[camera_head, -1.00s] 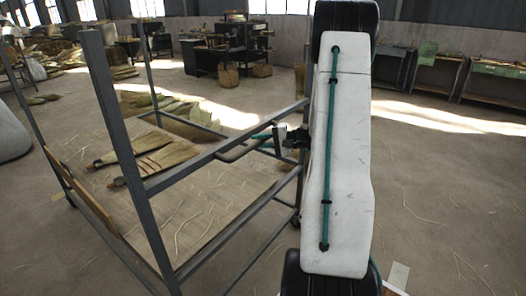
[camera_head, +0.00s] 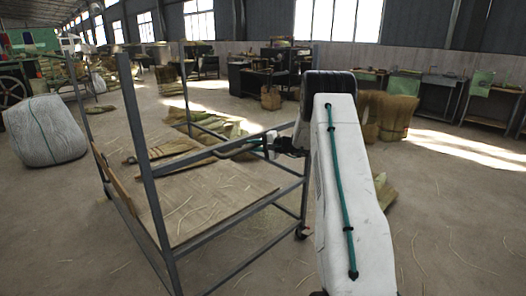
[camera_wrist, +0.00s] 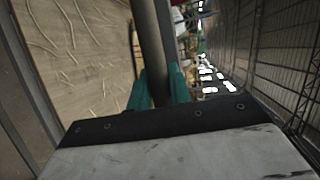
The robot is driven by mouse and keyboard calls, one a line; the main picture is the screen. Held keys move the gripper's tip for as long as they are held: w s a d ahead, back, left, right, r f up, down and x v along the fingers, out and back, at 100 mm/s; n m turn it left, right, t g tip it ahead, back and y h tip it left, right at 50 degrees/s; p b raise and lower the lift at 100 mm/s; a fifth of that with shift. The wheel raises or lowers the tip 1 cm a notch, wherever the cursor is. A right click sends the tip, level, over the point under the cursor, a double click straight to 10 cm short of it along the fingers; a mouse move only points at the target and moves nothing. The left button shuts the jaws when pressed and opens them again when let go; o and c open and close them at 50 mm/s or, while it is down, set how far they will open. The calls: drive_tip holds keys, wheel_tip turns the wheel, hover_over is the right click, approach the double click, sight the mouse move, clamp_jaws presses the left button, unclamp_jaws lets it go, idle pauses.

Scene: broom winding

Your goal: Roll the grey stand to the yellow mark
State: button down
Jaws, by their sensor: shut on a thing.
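The grey stand (camera_head: 158,210) is a wheeled metal frame with tall posts and a low board deck (camera_head: 215,205). It stands upright on the floor, left of my arm. My gripper (camera_head: 268,146) is shut on the grey bar-like handle (camera_head: 236,148) at the stand's right side. In the wrist view the teal fingers (camera_wrist: 158,90) close around the grey bar (camera_wrist: 150,45). Brooms (camera_head: 170,158) lie on the deck. The yellow mark shows in neither view.
A wrapped pale bale (camera_head: 45,130) stands on the floor at left. Straw bundles (camera_head: 390,115) stand behind my arm, with another at its right edge. Workbenches (camera_head: 420,88) line the back wall. The floor at front right is open, with loose straws.

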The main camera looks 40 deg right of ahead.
drive_tip(key=shift+w, duration=1.15)
drive_tip(key=c, duration=1.3)
unclamp_jaws()
drive_tip(key=v, duration=0.7)
drive_tip(key=shift+s, duration=0.3)
drive_tip(key=shift+d+r, duration=0.1)
drive_tip(key=shift+d, duration=0.1)
